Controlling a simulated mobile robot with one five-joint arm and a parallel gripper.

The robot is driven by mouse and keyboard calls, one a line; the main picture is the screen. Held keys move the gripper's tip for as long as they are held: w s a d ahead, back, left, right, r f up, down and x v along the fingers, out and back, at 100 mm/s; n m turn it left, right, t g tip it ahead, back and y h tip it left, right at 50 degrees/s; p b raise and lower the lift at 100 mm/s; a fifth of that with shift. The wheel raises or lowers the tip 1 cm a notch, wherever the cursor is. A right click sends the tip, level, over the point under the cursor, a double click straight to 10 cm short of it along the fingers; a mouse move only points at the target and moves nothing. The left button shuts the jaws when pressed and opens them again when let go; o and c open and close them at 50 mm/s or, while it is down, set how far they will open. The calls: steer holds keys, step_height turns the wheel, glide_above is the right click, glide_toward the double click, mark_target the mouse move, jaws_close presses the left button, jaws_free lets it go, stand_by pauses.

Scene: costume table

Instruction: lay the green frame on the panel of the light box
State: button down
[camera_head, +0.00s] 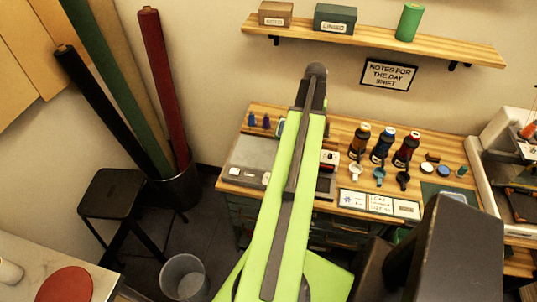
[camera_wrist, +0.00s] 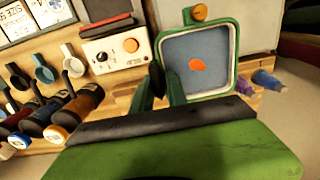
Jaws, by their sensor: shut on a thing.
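The green frame (camera_wrist: 237,57) is square, with a blue-grey inside, an orange spot and an orange knob on one side. My gripper (camera_wrist: 165,82) is shut on its near left edge in the wrist view. A small part of the frame (camera_head: 281,127) shows left of my arm in the head view, where the arm hides my gripper. A flat grey box (camera_head: 256,153), which looks like the light box, lies on the left of the bench. It also shows behind the frame in the wrist view (camera_wrist: 268,28). I cannot tell how high the frame is above the bench.
A white device (camera_wrist: 113,50) with an orange knob stands beside the frame. A shelf (camera_head: 375,40) hangs above.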

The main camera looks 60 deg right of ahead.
mark_target(280, 135)
steer(key=w+a+f+b, duration=0.3)
steer(key=w+a+f, duration=0.1)
steer(key=w, duration=0.1)
steer(key=w+a+f+b, duration=0.2)
steer(key=shift+w+a+f+b, duration=0.2)
steer(key=shift+w+f+b, duration=0.05)
steer(key=shift+w+b, duration=0.05)
steer(key=shift+w+a, duration=0.2)
steer(key=shift+w, duration=0.1)
step_height(280, 135, down, 4)
steer(key=b, duration=0.4)
steer(key=shift+f, duration=0.15)
steer(key=shift+r, duration=0.2)
steer(key=shift+f, duration=0.15)
steer(key=c, duration=1.3)
jaws_free()
step_height(280, 135, up, 12)
steer(key=p, duration=1.2)
steer(key=shift+s+r, duration=0.15)
steer(key=shift+r, duration=0.1)
steer(key=shift+f, duration=0.1)
